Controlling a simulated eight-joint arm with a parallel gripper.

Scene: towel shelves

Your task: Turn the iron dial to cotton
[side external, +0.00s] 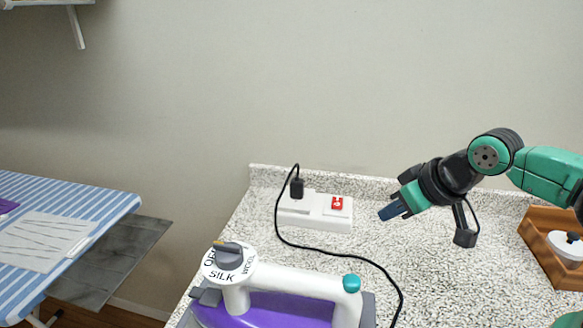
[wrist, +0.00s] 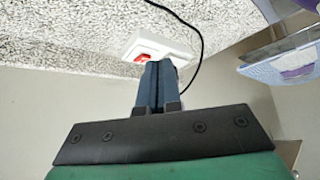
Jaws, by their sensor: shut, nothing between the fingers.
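The iron (side external: 285,305), purple and white, stands on the speckled counter at the lower middle of the side view. Its dial (side external: 229,255) sits on top of the front post, with a dark grey knob and a yellow mark. The words OFF, SILK and WOOL show in part around the knob; I cannot make out cotton. My gripper (side external: 392,212) is shut and empty above the counter, to the right of and apart from the dial. In the wrist view my shut fingers (wrist: 158,88) point toward the white power strip.
A white power strip (side external: 310,222) with a red switch (side external: 337,203) and a black plug (side external: 297,187) lies at the back. A black cord (side external: 335,251) crosses the counter. A wooden tray (side external: 540,245) stands at right. A striped ironing board (side external: 85,200) is at left.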

